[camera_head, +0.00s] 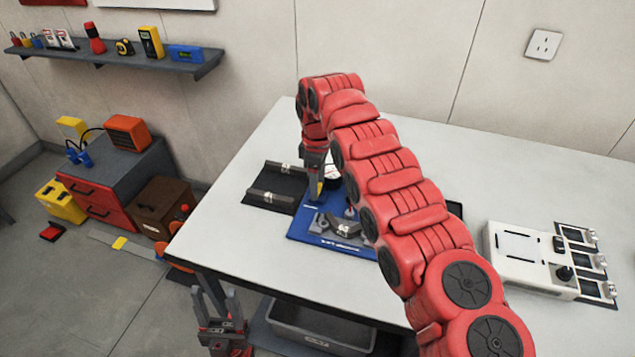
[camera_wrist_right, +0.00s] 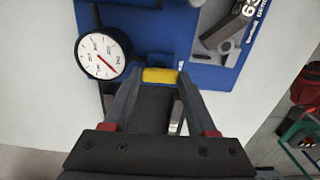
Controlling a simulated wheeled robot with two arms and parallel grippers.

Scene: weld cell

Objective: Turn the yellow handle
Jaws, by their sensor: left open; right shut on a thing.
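The yellow handle (camera_wrist_right: 160,75) sits between the fingertips of my right gripper (camera_wrist_right: 157,82) in the right wrist view, with the jaws shut on it. In the head view my right gripper (camera_head: 316,190) points down at the blue board (camera_head: 300,228), and only a sliver of yellow shows there. A round white dial gauge with a red needle (camera_wrist_right: 102,55) is beside the handle on the blue board. My left gripper (camera_head: 220,312) is open and empty, low in front of the table's left edge. My right arm hides part of the board in the head view.
A black tray (camera_head: 276,187) lies left of the board on the white table (camera_head: 215,215). Grey metal parts (camera_head: 340,226) are on the board. A white device (camera_head: 515,260) stands at the right. A grey bin (camera_head: 318,328) is below the table.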

